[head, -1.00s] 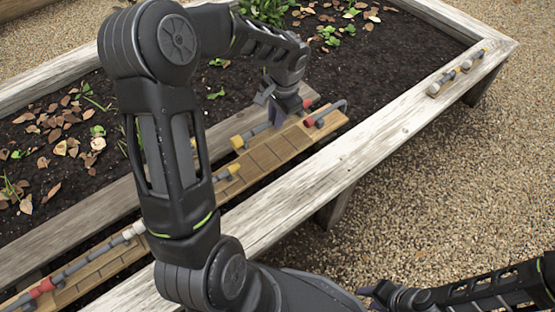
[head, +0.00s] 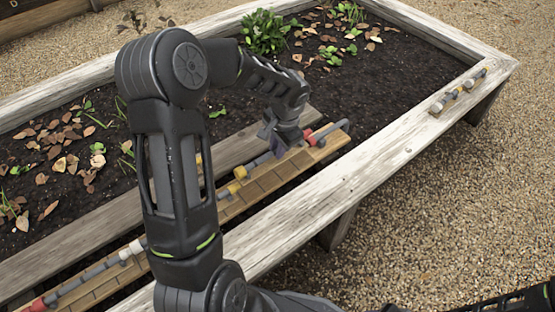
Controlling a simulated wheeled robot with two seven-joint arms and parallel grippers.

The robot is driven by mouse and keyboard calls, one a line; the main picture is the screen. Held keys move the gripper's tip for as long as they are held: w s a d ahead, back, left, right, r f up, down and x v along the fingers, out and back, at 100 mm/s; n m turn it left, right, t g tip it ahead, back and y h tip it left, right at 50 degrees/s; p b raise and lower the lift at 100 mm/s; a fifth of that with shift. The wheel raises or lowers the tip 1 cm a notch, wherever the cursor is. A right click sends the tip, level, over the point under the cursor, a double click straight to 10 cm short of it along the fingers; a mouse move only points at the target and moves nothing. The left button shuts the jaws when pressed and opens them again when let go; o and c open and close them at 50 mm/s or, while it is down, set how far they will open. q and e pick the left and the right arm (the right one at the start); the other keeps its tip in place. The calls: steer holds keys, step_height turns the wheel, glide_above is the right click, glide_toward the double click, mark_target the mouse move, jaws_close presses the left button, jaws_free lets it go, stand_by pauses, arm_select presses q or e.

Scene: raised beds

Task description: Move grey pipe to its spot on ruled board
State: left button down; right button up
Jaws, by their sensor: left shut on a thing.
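The ruled board (head: 270,182) is a long wooden plank with dark cross lines, lying inside the bed along its near wall. My left gripper (head: 278,146) is over the far part of the board and shut on a short grey pipe (head: 260,160). A yellow fitting (head: 240,172) is at the pipe's near end. A red fitting (head: 309,133) with a bent grey pipe (head: 328,131) is at the board's far end. The gripper hides the middle of the held pipe. I cannot tell whether it touches the board. My right gripper is not in view.
A longer grey pipe (head: 88,276) with a white and a red fitting lies on the board's near part. A grey plank (head: 100,218), soil, leaves and plants (head: 265,33) lie beyond.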

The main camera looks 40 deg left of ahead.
arm_select(q)
step_height(320, 180, down, 4)
steer(key=shift+f+b, duration=0.1)
steer(key=shift+b, duration=0.75)
steer(key=shift+f, duration=0.4)
steer(key=shift+f, duration=0.2)
steer(key=c, duration=1.4)
jaws_free()
steer(key=shift+r, duration=0.15)
